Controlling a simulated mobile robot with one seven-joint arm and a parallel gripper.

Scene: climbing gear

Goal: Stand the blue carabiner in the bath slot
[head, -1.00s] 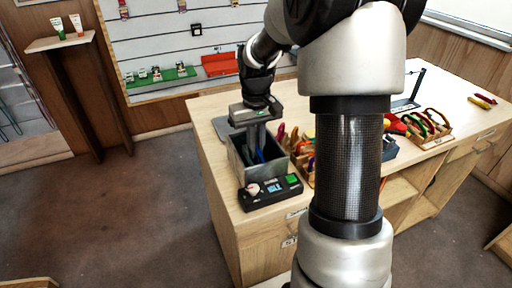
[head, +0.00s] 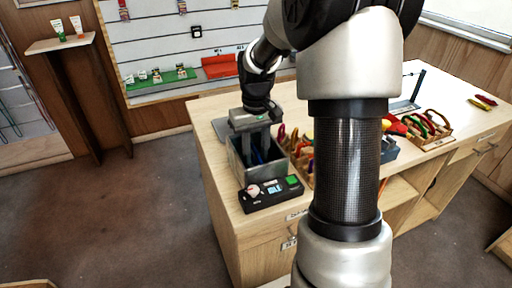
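The bath is a grey open-topped metal box (head: 243,176) on the near left part of the wooden bench. Something blue, seemingly the blue carabiner (head: 258,157), shows inside it, standing low between dark slots. My gripper (head: 255,150) is right above the bath, pointing down, with its fingers reaching into the opening. The two fingers look spread apart, one on each side of the blue piece. The lower part of the carabiner and the slot edges are hidden by the bath wall and fingers, so I cannot tell how it is seated.
A black control box (head: 270,193) with a green button sits in front of the bath. Wooden racks with colourful carabiners (head: 428,127) stand to the right, partly behind my arm. The bench's left edge is close by.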

